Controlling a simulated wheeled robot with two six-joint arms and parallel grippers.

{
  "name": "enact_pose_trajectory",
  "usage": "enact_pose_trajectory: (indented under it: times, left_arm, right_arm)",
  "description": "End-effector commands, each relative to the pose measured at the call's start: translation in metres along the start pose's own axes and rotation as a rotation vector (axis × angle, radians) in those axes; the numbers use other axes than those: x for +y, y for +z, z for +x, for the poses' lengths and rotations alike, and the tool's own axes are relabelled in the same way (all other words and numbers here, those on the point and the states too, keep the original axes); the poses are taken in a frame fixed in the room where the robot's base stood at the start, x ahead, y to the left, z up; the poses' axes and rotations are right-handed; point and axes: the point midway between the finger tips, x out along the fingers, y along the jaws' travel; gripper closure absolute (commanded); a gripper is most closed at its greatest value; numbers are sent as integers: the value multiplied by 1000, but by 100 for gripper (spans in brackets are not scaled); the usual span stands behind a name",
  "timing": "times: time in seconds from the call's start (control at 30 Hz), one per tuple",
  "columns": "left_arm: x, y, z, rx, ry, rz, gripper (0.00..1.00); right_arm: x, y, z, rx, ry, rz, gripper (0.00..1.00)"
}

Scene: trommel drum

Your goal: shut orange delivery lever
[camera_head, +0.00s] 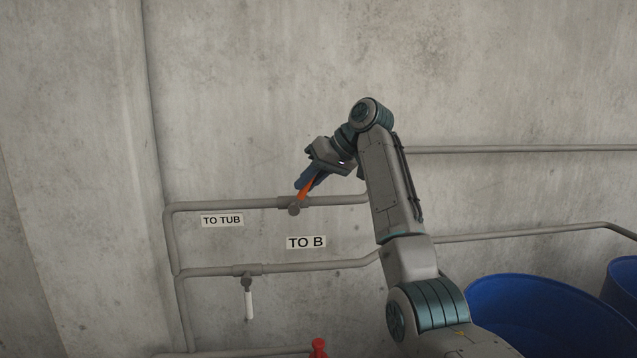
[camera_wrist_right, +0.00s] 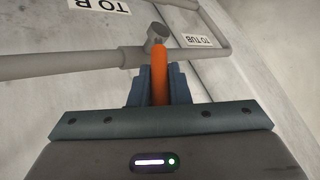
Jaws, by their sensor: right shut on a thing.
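The orange lever (camera_head: 304,190) sits on a valve (camera_head: 294,208) in the upper grey pipe on the wall. It points up and slightly right from the valve, tilted. My right gripper (camera_head: 310,180) is shut on the lever's outer part. In the right wrist view the orange lever (camera_wrist_right: 160,72) runs from the round valve hub (camera_wrist_right: 157,36) into the jaws of the right gripper (camera_wrist_right: 160,85). The lever's far end is hidden between the fingers. My left gripper is not in view.
A lower pipe carries a white lever (camera_head: 249,304) hanging down. Signs read "TO TUB" (camera_head: 222,220) and "TO B" (camera_head: 306,242). A red fitting (camera_head: 318,347) shows at the bottom. Blue drums (camera_head: 545,315) stand at lower right. The wall above the pipes is bare.

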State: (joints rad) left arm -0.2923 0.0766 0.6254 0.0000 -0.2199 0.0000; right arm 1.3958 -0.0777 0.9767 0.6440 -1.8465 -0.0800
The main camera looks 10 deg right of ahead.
Motion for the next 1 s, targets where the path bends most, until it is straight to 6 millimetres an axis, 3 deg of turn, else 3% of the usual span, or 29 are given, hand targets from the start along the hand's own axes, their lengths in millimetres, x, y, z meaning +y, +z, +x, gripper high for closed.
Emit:
enact_pose_trajectory:
  times: [0.2,0.47,0.7,1.0]
  left_arm:
    - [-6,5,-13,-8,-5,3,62]
    - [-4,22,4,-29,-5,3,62]
    - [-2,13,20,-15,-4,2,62]
    - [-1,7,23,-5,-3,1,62]
  right_arm:
    - [-11,-14,6,-109,148,-61,100]
    - [-17,-17,16,-205,285,-117,100]
    - [-24,-17,18,-254,356,-147,100]
    - [-27,-18,18,-274,382,-157,100]
